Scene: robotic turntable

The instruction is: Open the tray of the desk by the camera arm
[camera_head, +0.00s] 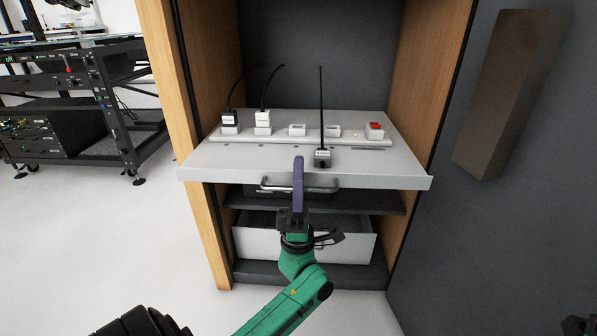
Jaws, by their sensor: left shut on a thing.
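The desk tray (220,165) is a light grey panel in the wooden cabinet. Its front edge stands forward of the cabinet's side panels. A metal bar handle (327,186) sits just under the front edge. My left gripper (298,168), with purple fingers on a green arm, comes up from below in front of the handle. It is shut on the handle, and its fingers hide the middle of the bar. My right gripper is not in view.
A white power strip (280,138) with plugs and a red switch (376,127) lies on the tray, beside a small device with an antenna (322,157). A white drawer box (262,243) is below. A dark cabinet door (455,240) stands open at right. An equipment rack (90,95) stands left.

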